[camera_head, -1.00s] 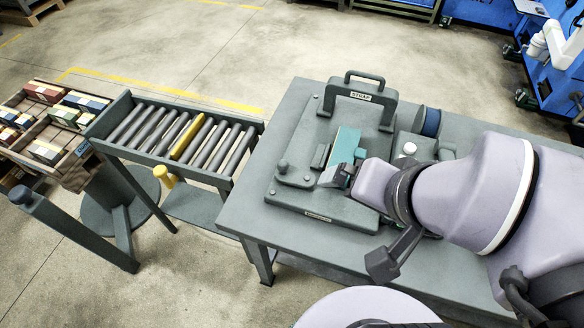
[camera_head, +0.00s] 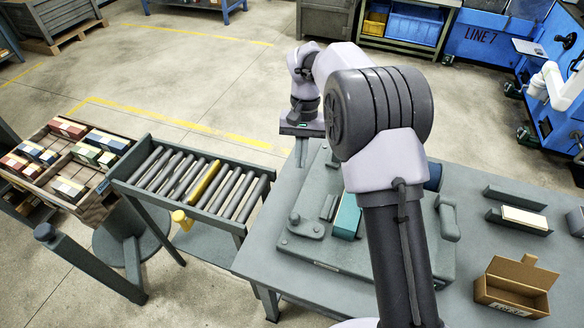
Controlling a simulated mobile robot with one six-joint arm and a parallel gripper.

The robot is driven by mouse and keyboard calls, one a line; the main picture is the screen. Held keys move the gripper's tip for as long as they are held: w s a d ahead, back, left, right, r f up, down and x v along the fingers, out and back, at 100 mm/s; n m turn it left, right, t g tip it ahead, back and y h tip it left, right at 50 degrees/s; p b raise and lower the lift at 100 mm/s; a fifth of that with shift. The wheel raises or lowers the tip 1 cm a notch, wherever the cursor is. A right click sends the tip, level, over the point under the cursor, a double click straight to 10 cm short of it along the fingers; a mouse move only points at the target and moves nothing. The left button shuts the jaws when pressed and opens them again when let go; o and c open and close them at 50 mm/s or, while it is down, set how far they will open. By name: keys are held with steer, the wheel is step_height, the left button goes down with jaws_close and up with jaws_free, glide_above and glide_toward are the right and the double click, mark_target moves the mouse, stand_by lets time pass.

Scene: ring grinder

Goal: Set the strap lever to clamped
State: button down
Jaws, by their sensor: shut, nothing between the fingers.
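The strap fixture's grey base plate (camera_head: 335,262) lies on the table. A teal block (camera_head: 347,217) sits on it, with a small dark grey block (camera_head: 328,207) to its left. A flat bracket with an upright knob (camera_head: 294,216) is at the plate's left. My gripper (camera_head: 302,152) is shut and empty, fingers pointing down near the fixture's far left side. My arm hides the arched frame labelled STRAP and most of the fixture's right side. A grey handle-like part (camera_head: 449,219) shows right of my arm; I cannot tell whether it is the strap lever, nor its setting.
A roller conveyor (camera_head: 245,222) with one yellow roller joins the table (camera_head: 262,262) at left. An open cardboard box (camera_head: 515,287) and a holder with a pale block (camera_head: 524,219) stand at right. A blue spool (camera_head: 434,176) is partly hidden behind my arm.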

steer(key=shift+w+a+f, duration=0.15)
steer(key=shift+a+f, duration=0.05)
steer(key=shift+f, duration=0.45)
steer(key=shift+w+a+f, duration=0.1)
steer(key=shift+a+f, duration=0.1)
steer(key=shift+f, duration=0.4)
steer(key=b+x, duration=0.1)
steer(key=x, duration=0.4)
steer(key=b+x, duration=0.2)
steer(key=x, duration=0.3)
steer(key=shift+s, duration=0.25)
steer(key=s, duration=0.1)
steer(key=s+b, duration=0.1)
steer(key=s, duration=0.1)
steer(key=shift+s+a+r, duration=0.1)
steer(key=shift+s+r, duration=0.15)
steer(key=shift+s, duration=0.2)
steer(key=shift+r, duration=0.1)
